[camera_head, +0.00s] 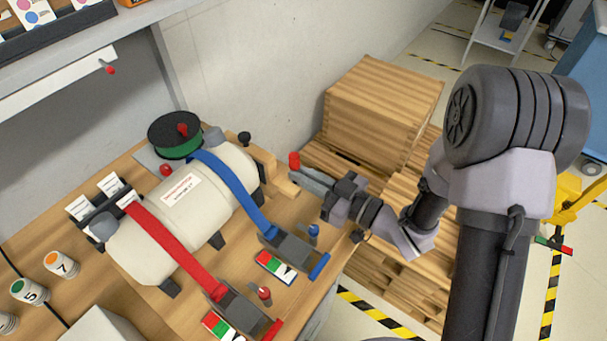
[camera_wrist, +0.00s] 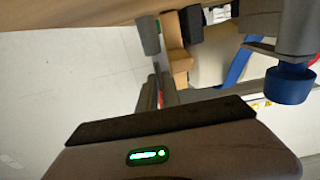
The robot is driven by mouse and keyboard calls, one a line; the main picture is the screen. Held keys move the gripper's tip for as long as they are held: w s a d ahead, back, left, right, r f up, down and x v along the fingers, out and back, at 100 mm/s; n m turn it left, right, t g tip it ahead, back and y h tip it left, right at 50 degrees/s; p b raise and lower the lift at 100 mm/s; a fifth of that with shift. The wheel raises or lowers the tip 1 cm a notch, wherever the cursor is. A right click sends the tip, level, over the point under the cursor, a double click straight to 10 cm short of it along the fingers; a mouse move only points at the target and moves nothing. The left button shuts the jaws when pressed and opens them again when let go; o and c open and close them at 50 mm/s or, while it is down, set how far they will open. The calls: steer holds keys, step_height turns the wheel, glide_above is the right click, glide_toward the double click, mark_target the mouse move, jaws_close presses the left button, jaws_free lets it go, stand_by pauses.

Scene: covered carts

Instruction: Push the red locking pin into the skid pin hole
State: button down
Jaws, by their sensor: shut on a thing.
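A red locking pin (camera_head: 294,159) stands at the tips of my gripper (camera_head: 303,172), which is shut on it. Only its red head shows clearly in the head view; its lower part is hidden by the fingers. My gripper reaches in from the right, over the right end of a wooden skid (camera_head: 277,178) beside the cream tank (camera_head: 180,210). The skid also shows in the wrist view (camera_wrist: 180,66). The pin hole itself is not visible, so I cannot tell whether the pin tip touches it.
A blue strap (camera_head: 235,190) and a red strap (camera_head: 165,240) cross the tank to buckles at the table's front edge. A blue knob (camera_wrist: 290,85) is near in the wrist view. A green-black spool (camera_head: 175,135) stands behind; wooden crates (camera_head: 383,100) are beyond the table.

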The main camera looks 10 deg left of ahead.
steer(key=shift+f+b, duration=0.3)
steer(key=shift+b, duration=0.2)
stand_by(0.4)
steer(key=shift+f, duration=0.1)
steer(key=shift+s, duration=0.1)
steer(key=shift+s+f+b, duration=0.1)
steer(key=shift+f+b, duration=0.1)
steer(key=shift+b, duration=0.1)
stand_by(0.5)
steer(key=shift+d+b, duration=0.1)
steer(key=shift+b, duration=0.35)
stand_by(0.7)
steer(key=shift+w+f, duration=0.15)
steer(key=shift+w, duration=0.1)
steer(key=shift+b, duration=0.3)
steer(key=shift+a+r+b, duration=0.2)
steer(key=shift+r+b, duration=0.35)
steer(key=shift+r, duration=0.25)
stand_by(1.6)
steer(key=shift+f+b, duration=0.1)
steer(key=shift+b, duration=0.65)
stand_by(1.2)
